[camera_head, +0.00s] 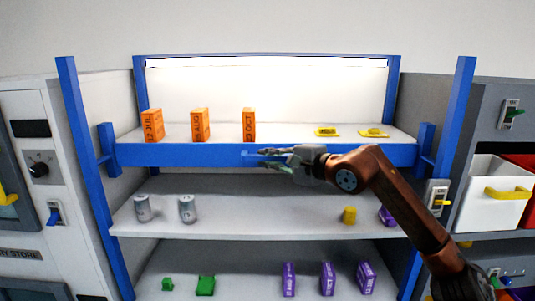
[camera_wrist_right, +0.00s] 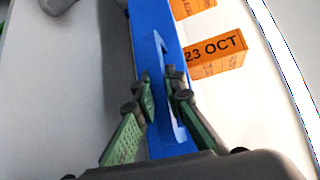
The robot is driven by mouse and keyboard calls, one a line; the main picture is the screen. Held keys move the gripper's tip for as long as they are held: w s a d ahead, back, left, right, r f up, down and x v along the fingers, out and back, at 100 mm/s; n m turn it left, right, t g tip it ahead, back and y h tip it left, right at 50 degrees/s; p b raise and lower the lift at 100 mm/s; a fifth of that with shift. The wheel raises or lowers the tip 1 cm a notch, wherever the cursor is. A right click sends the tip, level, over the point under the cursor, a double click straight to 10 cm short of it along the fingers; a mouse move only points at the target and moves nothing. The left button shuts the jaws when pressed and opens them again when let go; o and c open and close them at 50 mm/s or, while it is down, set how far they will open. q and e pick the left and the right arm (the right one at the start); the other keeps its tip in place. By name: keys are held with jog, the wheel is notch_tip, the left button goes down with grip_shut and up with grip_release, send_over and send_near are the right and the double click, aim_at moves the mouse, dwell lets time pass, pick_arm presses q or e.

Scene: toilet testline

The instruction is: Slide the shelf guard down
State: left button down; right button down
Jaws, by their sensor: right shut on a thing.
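The blue shelf guard (camera_head: 190,155) is a level bar across the front edge of the top shelf, between two blue side posts. It also shows in the right wrist view (camera_wrist_right: 150,22). A small raised handle (camera_wrist_right: 164,60) is on its front. My right gripper (camera_head: 262,158) is at the middle of the guard and shut on it. In the wrist view the green-padded fingers (camera_wrist_right: 164,88) are on either side of the blue handle part. My left gripper is not in view.
Orange boxes (camera_head: 200,124) and yellow items (camera_head: 327,132) stand on the top shelf behind the guard. Purple boxes (camera_head: 327,278) and green items (camera_head: 205,285) are on the bottom shelf. Grey cabinets flank the rack.

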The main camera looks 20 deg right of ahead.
jog(key=shift+f, duration=0.7)
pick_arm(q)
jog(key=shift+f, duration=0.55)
pick_arm(e)
jog(key=shift+r, duration=0.1)
jog(key=c, duration=2)
grip_release()
jog(key=v, duration=1.2)
